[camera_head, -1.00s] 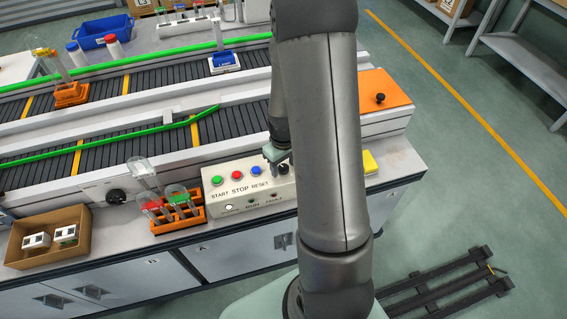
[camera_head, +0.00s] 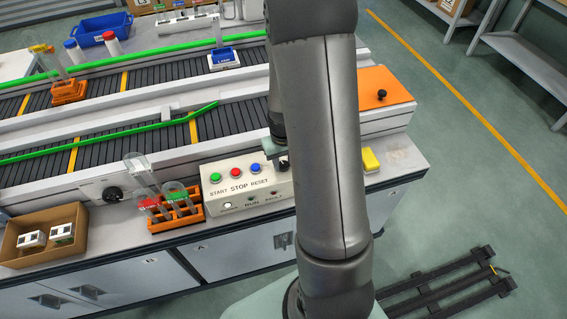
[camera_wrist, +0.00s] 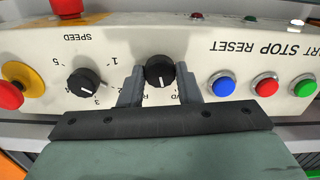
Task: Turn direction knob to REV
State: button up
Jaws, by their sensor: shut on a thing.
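The black direction knob (camera_wrist: 159,70) sits on the white control panel (camera_wrist: 205,45), which appears upside down in the wrist view. My gripper (camera_wrist: 159,80) has one finger on each side of the knob and is shut on it. The knob's white pointer line faces down toward my gripper's palm. The labels below it are partly hidden by the fingers; only a few letters show. In the head view the knob (camera_head: 284,166) is at the panel's right part, mostly behind my arm, and my gripper (camera_head: 281,155) is over it.
The speed knob (camera_wrist: 86,84) and a red button on a yellow base (camera_wrist: 22,80) lie left of the direction knob in the wrist view. Blue (camera_wrist: 222,85), red (camera_wrist: 266,86) and green (camera_wrist: 303,86) buttons lie right. A tube rack (camera_head: 177,217) stands beside the panel.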

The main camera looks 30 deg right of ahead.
aim_at(284, 164)
jog(key=m+b, duration=0.1)
jog(key=m, duration=0.3)
jog(key=shift+m, duration=0.3)
jog(key=shift+m+b, duration=0.4)
jog(key=shift+m, duration=1.5)
jog(key=o, duration=1)
jog(key=shift+c, duration=0.2)
notch_tip(284, 164, up, 18)
jog(key=shift+f+b, duration=0.25)
jog(key=shift+b, duration=0.1)
